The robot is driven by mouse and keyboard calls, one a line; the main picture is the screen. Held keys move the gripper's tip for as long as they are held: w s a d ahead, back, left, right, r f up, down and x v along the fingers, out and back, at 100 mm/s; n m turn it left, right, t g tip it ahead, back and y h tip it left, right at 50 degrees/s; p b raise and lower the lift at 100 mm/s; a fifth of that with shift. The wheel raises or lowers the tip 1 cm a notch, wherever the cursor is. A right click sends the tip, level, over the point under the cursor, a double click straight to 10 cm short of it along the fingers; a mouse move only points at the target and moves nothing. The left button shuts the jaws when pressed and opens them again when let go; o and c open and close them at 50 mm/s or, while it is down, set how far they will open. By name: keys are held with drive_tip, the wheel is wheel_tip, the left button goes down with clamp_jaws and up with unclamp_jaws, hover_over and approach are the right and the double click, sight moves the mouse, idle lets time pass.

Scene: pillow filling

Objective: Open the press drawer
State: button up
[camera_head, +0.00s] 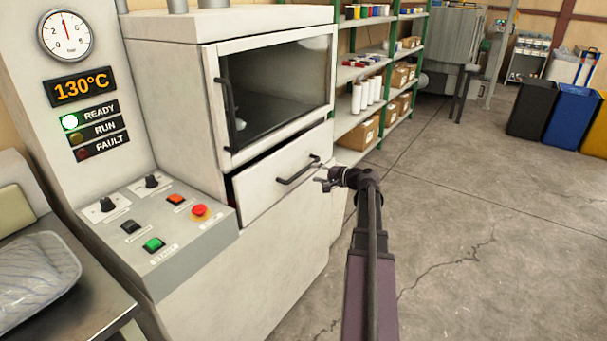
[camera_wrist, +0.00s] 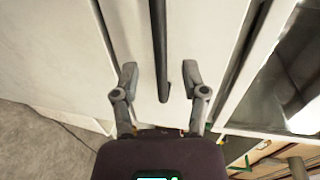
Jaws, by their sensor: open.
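The press drawer (camera_head: 283,180) is a pale front panel below the glass door of the press. A dark gap shows along its top left edge, so it stands slightly out from the body. Its dark bar handle (camera_head: 296,172) is on the front. In the wrist view, the handle (camera_wrist: 160,45) runs between the spread fingers of my gripper (camera_wrist: 159,80), with no visible contact on either side. I cannot tell how deep the fingers reach around it.
The glass door (camera_head: 275,90) above is shut, with its own bar handle (camera_head: 230,112). A control panel (camera_head: 155,225) juts out at left, beside a metal table (camera_head: 90,310) with a wrapped pillow. Green shelving (camera_head: 380,85) stands behind. The floor (camera_head: 480,230) at right is clear.

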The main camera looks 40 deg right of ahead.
sight(305, 171)
drive_tip(key=shift+b+x, duration=0.45)
drive_tip(key=shift+x, duration=2.4)
clamp_jaws()
